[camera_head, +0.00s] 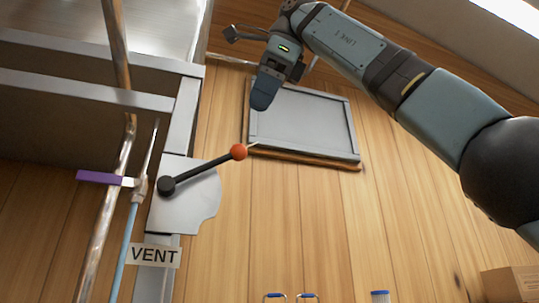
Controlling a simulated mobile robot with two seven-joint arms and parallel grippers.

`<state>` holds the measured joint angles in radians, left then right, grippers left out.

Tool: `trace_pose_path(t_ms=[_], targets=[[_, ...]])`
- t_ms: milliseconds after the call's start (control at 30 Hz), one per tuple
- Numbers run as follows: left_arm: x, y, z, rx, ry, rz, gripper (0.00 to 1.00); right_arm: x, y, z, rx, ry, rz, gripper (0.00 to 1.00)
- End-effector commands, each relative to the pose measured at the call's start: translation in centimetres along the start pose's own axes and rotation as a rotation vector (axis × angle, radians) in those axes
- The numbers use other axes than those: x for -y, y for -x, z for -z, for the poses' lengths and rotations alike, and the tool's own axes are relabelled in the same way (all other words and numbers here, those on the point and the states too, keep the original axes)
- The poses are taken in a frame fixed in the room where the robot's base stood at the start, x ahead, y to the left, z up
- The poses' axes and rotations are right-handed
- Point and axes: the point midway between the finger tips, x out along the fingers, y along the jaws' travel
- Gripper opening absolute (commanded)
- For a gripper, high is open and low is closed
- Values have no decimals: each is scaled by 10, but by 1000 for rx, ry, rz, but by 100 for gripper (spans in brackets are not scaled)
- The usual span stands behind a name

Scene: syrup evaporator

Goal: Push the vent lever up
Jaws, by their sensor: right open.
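The vent lever (203,170) is a black rod with an orange-red ball at its end. It runs from a black pivot on a pale metal plate (187,214) and slants up to the right. A tag (153,256) reading VENT sits below the plate. My right gripper (266,92) is open, above and slightly right of the ball in the picture, apart from it. One blue-grey finger shows clearly; the other is hard to make out. My left gripper is not in view.
Metal pipes and a purple-handled valve (98,178) are at the left. A cardboard box (511,283) is at the lower right. The space right of the plate looks clear.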

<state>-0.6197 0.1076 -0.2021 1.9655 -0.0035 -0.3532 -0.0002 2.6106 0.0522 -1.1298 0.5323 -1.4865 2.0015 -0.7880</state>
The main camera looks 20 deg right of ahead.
Motion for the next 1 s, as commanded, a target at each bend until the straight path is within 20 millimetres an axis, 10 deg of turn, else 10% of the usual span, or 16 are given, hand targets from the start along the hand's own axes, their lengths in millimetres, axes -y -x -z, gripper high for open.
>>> trace_pose_path(t_ms=[1000], targets=[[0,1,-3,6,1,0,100,0,37,0,1,1,1,63]])
